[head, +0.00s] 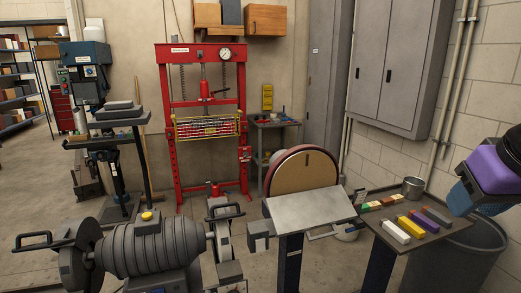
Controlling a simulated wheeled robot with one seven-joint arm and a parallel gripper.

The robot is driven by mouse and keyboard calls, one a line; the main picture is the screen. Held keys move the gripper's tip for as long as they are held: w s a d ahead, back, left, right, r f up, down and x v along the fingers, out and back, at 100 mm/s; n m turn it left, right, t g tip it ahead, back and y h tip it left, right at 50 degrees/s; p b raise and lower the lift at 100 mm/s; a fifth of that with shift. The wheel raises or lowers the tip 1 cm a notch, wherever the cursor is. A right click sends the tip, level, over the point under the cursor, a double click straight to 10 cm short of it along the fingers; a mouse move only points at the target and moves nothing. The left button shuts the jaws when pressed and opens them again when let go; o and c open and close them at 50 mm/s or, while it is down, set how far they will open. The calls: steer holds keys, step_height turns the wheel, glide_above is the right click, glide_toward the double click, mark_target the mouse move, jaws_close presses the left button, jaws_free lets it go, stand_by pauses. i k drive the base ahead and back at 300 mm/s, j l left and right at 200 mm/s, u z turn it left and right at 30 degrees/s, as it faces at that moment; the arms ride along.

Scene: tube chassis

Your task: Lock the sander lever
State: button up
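The disc sander stands right of centre in the head view, with a round tan disc (302,173) in a dark red housing and a tilted grey work table (311,209) in front of it. A thin light bar (326,234) shows under the front edge of this table; it may be the lever, but I cannot tell, nor whether it is locked. A grey block (258,236) is at the table's left.
A bench grinder (153,246) stands front left, close to the sander. Right of the sander, a small table holds coloured bars (408,225) and a metal can (413,187), with a dark bin (470,250) beside it. A red press (203,125) stands behind.

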mark_target(348, 230)
steer(key=i+l+u, duration=0.1)
steer(key=i+l, duration=0.9)
steer(key=k+l+u, duration=0.1)
steer(key=l+u, duration=0.25)
steer(key=k+l+u, duration=0.1)
steer(key=u, duration=0.25)
steer(key=k+l+u, duration=0.15)
steer(key=u, duration=0.2)
steer(key=l, duration=0.1)
